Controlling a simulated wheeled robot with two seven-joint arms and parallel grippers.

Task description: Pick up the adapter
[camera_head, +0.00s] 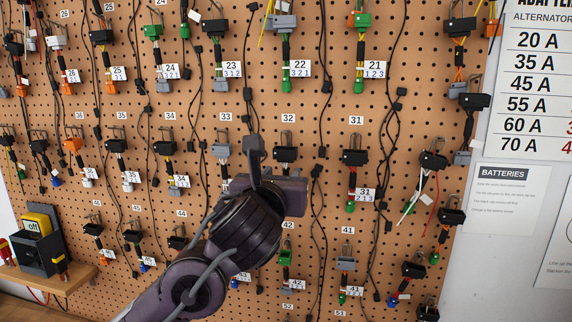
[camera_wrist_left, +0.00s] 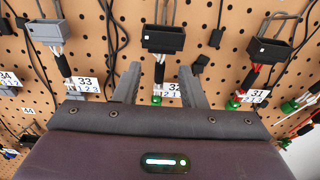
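Several adapters hang from hooks on a pegboard, and the task does not say which one is meant. Adapter 32 has a black connector (camera_head: 285,154), also showing in the left wrist view (camera_wrist_left: 163,39). There its short lead, a white 32 tag and a green end hang below the connector. My left gripper (camera_wrist_left: 159,72) is open, with its two fingers apart on either side of adapter 32's lead in that view. I see no contact, and the depth gap is unclear. In the head view my left gripper (camera_head: 258,150) is in front of the board, left of adapter 32, hiding its lower part.
Adapter 33 (camera_wrist_left: 46,32) hangs to the left and adapter 31 (camera_wrist_left: 268,50) to the right. Long black cables hang between the columns. A yellow-and-black switch box (camera_head: 38,245) stands on a wooden shelf at lower left. Posters cover the wall at right.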

